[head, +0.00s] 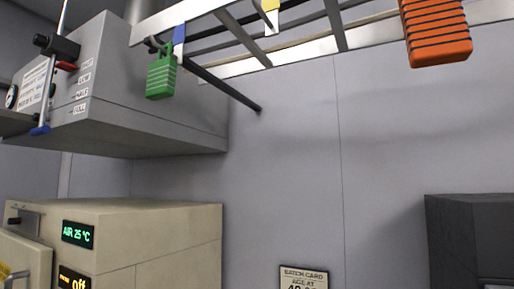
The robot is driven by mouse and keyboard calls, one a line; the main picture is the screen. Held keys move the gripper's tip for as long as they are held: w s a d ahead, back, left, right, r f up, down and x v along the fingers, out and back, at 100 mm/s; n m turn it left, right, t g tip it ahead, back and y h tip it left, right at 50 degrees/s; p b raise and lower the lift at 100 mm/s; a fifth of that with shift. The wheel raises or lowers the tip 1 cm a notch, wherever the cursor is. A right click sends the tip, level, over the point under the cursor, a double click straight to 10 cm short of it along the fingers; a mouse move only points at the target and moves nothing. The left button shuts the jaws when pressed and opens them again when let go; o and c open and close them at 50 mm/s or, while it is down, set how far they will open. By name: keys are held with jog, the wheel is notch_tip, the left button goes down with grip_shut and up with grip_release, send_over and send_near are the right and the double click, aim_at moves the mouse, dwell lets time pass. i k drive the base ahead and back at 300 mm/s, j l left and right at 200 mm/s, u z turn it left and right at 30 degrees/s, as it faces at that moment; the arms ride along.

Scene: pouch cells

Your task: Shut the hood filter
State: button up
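A grey box (140,110) hangs on the wall at the upper left; it may be the hood, but I cannot tell for certain. Its front face carries a round gauge (12,96), a small label plate and a column of short printed marks. A thin upright rod with a black knob (57,46) and a blue lower end (40,130) stands in front of that face, with a small red piece (66,66) beside the knob. No filter can be clearly made out. My gripper is not in view.
A metal rack (270,65) crosses the top, with a green padlock-shaped tag (161,77) and an orange ribbed block (436,32) hanging from it. A dark rod (225,88) slants below. A beige oven-like cabinet (150,240) stands lower left, a dark box (470,240) lower right.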

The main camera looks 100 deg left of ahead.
aim_at(12, 124)
jog(key=u, duration=4.45)
